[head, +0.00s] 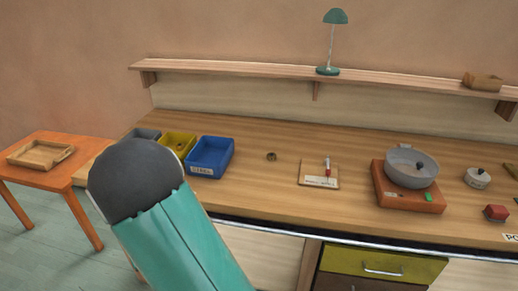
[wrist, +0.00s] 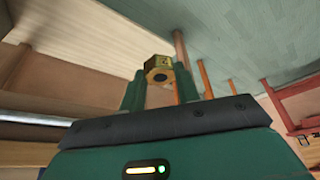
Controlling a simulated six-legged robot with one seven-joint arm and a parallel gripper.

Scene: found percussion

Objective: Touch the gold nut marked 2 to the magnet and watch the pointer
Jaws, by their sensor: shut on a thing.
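My gripper (wrist: 160,88) is shut on a gold nut (wrist: 157,66) with a dark hole, held between its two green fingers in the wrist view. The nut's mark cannot be read. In the head view, my arm fills the lower left, and the gripper and held nut cannot be seen. A small wooden board (head: 309,179) with a white label lies on the workbench, bearing a small red and whitish upright piece (head: 327,164). I cannot tell whether that is the magnet or the pointer. The held nut is apart from the board.
A small brownish ring-like piece (head: 271,156) lies on the workbench (head: 300,142). Blue (head: 210,156), yellow (head: 178,143) and grey bins stand at its left, partly behind my arm. A grey pan (head: 411,170) sits on a red-brown base at right. A side table (head: 70,144) holds a wooden tray.

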